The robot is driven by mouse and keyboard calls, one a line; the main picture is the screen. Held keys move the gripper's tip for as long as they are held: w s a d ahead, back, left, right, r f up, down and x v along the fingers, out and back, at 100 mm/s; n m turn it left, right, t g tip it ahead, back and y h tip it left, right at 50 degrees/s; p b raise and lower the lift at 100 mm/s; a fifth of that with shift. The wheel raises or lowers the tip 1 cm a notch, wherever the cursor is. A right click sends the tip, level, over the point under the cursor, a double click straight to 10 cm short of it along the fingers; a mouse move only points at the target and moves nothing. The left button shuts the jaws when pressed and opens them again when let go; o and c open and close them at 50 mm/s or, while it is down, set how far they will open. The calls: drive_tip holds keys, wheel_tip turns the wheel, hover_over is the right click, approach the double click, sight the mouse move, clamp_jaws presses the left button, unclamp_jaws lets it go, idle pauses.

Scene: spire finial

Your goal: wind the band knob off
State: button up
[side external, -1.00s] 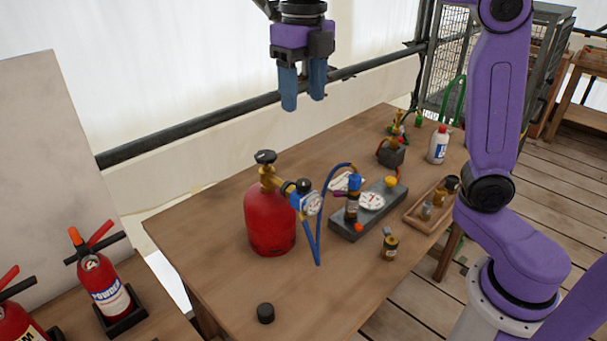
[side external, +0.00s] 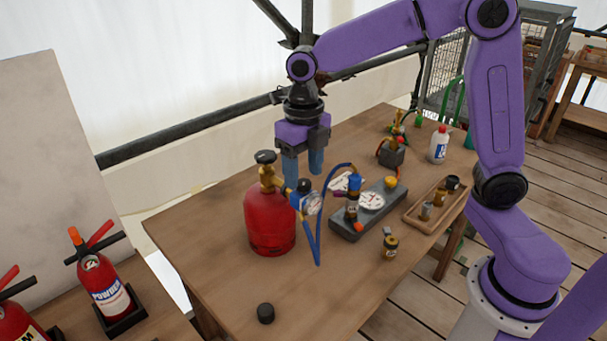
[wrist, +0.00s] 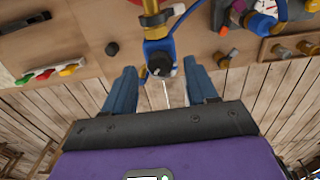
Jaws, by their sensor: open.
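A red gas cylinder (side external: 268,222) stands upright on the table with a brass valve (side external: 267,178) and a black handwheel (side external: 265,157) on top. A blue regulator (side external: 295,201) with a round gauge (side external: 312,204) is fitted to the valve's side. A dark knob (side external: 304,186) tops the regulator; I take it for the band knob, but no band is clear. In the wrist view the knob (wrist: 160,64) appears between my fingers. My gripper (side external: 303,176) is open, pointing down, its fingertips close above the regulator in the side view. Contact cannot be seen.
A wooden tray (side external: 432,204) and a small brass fitting (side external: 390,246) lie to the right. A loose black cap (side external: 265,313) sits on the table (side external: 205,248) front.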

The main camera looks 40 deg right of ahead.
drive_tip(key=shift+f, duration=0.85)
drive_tip(key=shift+c, duration=0.3)
drive_tip(key=c, duration=1)
